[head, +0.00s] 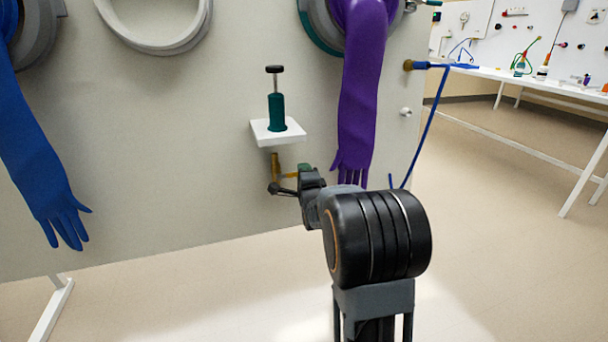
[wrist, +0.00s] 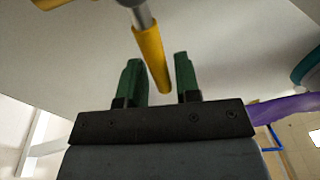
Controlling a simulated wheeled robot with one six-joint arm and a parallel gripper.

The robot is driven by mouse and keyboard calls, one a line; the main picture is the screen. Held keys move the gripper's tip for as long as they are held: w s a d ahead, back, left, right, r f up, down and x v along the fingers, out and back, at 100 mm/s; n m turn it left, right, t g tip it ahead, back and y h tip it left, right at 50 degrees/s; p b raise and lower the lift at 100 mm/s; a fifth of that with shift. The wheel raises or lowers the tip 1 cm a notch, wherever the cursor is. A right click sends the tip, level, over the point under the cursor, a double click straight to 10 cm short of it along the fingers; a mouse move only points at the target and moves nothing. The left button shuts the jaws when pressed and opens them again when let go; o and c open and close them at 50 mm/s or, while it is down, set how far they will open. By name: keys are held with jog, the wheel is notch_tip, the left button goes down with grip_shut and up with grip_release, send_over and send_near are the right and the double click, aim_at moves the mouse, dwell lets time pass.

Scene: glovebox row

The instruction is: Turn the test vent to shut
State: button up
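The test vent appears as a small brass fitting (head: 275,164) on the pale panel, below a white shelf. In the wrist view its yellow lever (wrist: 151,55) hangs from a grey stem and points down, slightly tilted, towards my gripper. My gripper (wrist: 159,75) is open, with green fingers on either side of the lever's lower end. A gap shows on both sides of the lever. In the head view my gripper (head: 289,178) is just below the shelf at the vent, and my arm partly hides the area.
A white shelf (head: 263,133) with a green-bodied cylinder (head: 277,110) juts out right above the vent. A purple glove (head: 362,90) hangs close to the right of my gripper. A blue glove (head: 40,155) hangs far left.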

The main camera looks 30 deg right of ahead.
jog(key=shift+o, duration=0.8)
jog(key=shift+s+a, duration=0.1)
jog(key=shift+s, duration=0.1)
jog(key=v, duration=1.3)
jog(key=shift+s+p, duration=0.2)
jog(key=shift+p, duration=0.1)
jog(key=shift+a+f, duration=0.1)
